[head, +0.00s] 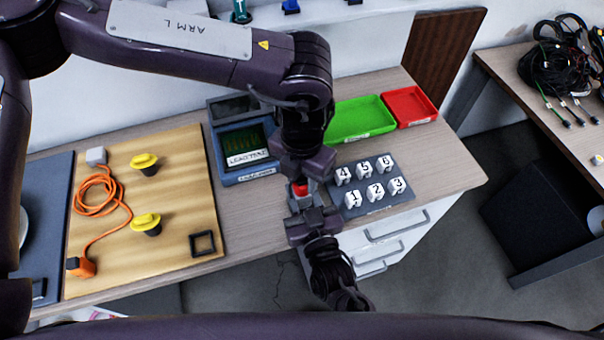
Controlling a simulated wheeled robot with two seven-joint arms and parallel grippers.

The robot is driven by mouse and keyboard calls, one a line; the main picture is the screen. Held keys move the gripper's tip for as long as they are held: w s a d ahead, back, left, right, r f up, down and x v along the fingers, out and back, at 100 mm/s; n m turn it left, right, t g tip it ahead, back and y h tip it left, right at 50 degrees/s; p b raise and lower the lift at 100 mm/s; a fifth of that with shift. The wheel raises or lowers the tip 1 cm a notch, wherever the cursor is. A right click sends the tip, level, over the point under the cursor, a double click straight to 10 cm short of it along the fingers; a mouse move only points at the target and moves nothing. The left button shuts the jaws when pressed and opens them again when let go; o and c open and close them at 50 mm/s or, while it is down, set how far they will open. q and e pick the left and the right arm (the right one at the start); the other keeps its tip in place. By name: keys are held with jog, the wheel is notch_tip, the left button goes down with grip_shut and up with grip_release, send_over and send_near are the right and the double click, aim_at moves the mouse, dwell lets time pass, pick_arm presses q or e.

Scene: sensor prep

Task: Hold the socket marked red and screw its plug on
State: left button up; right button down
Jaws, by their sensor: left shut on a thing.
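My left gripper (301,172) reaches down from the top of the head view, in front of the blue tester. It is shut on a small red-marked piece (299,188), which looks like the socket marked red; the fingers hide most of it. My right gripper (304,208) comes up from below, its jaws just under the red-marked piece, close to or touching it. A small pale bit shows between its jaws. I cannot tell whether they are shut or whether that bit is a plug.
A grey rack of several numbered white pieces (375,194) stands just right of the grippers. Green (358,118) and red (409,105) trays lie behind. A blue tester (245,148) is at the left, beside a wooden board (185,190) with yellow knobs and an orange cable (99,193).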

pick_arm(q)
jog(key=m, duration=0.4)
jog(key=shift+m, duration=0.3)
jog(key=m, duration=0.5)
jog(key=o, duration=1.1)
jog(key=shift+o, duration=0.2)
notch_tip(320, 180, up, 12)
pick_arm(e)
jog(key=c, duration=0.9)
grip_release()
jog(key=shift+c, duration=0.2)
